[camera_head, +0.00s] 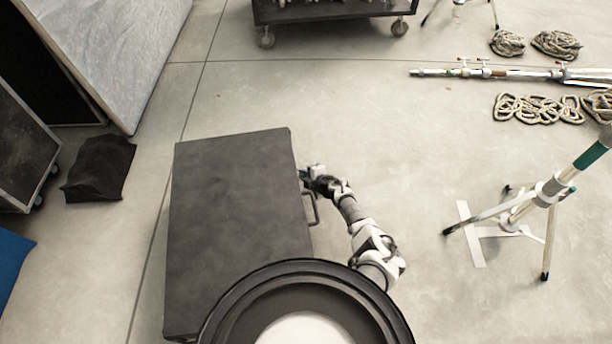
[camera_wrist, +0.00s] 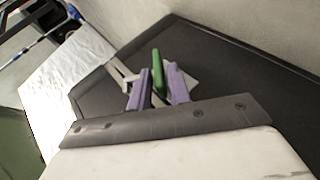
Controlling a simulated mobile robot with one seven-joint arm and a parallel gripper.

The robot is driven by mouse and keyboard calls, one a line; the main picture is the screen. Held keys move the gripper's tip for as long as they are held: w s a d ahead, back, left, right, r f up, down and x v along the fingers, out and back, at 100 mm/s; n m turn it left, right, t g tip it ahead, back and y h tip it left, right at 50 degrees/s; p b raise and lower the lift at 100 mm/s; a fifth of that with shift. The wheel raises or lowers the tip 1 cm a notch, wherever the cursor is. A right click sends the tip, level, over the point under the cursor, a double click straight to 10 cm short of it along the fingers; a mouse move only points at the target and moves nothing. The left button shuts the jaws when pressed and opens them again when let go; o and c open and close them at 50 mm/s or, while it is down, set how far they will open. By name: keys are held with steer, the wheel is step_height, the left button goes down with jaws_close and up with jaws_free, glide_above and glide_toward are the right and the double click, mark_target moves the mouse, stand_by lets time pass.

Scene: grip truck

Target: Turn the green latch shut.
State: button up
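The green latch (camera_wrist: 157,69) shows in the wrist view on the dark side of a black case (camera_head: 235,215), near a small pale plate. My gripper (camera_wrist: 162,72) has two purple fingers, one on each side of the latch. The fingers stand apart, with a gap showing between the latch and the right finger; I cannot tell whether the left finger touches it. In the head view my gripper (camera_head: 306,176) is at the case's right side, near its far end. The latch is hidden there.
A grey handle (camera_head: 313,208) sticks out from the case's right side, close to my gripper. A tripod stand (camera_head: 545,190), coiled ropes (camera_head: 535,108) and a metal pole (camera_head: 490,72) are on the right.

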steer(key=shift+o, duration=1)
steer(key=shift+s+d+r+p, duration=0.3)
steer(key=shift+r+p, duration=0.1)
steer(key=shift+p, duration=0.1)
steer(key=p+v, duration=0.9)
steer(key=v, duration=0.3)
steer(key=shift+s+r, duration=0.2)
steer(key=shift+s, duration=0.05)
steer(key=shift+w+d+f, duration=0.1)
steer(key=shift+f, duration=0.05)
